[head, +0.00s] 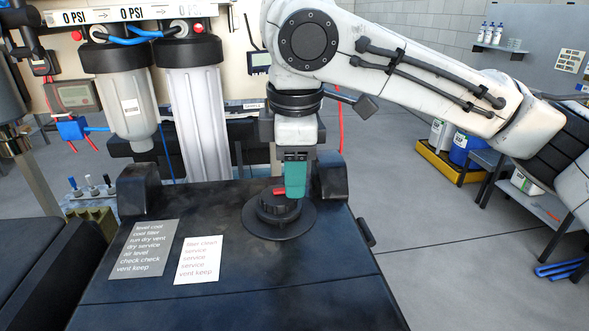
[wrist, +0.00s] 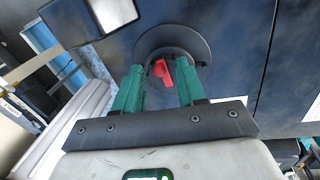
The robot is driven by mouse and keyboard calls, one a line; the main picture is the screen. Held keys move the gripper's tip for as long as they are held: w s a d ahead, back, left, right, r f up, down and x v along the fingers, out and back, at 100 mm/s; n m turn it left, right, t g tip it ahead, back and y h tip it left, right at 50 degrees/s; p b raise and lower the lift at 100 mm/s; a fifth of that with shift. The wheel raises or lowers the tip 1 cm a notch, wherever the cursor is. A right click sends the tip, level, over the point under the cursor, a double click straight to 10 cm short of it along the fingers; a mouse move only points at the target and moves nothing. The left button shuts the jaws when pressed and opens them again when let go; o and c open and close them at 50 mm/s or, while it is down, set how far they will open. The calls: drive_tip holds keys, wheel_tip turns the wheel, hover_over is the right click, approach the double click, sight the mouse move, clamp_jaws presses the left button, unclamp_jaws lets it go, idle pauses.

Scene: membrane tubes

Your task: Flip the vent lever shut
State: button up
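The vent lever is a small red piece (head: 279,191) on top of a round black cap (head: 279,207) with a wide flange, set on the dark housing top. In the head view my gripper (head: 295,196) points down close over the cap, its teal finger just right of the lever and partly covering it. In the wrist view the red lever (wrist: 164,71) shows in the gap between the two teal fingers of my gripper (wrist: 160,67). The fingers are apart, and I see no clear contact with the lever.
Two labels, one grey (head: 146,249) and one white (head: 198,260), lie flat left of the cap. Filter canisters (head: 195,105) hang behind on the left. Black brackets (head: 331,177) stand at the housing's back corners. The housing top in front of the cap is clear.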

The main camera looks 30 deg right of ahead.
wheel_tip(320, 180, up, 11)
drive_tip(key=s+b, duration=0.1)
drive_tip(key=shift+s+a+f, duration=0.2)
drive_tip(key=shift+a, duration=0.1)
idle(0.6)
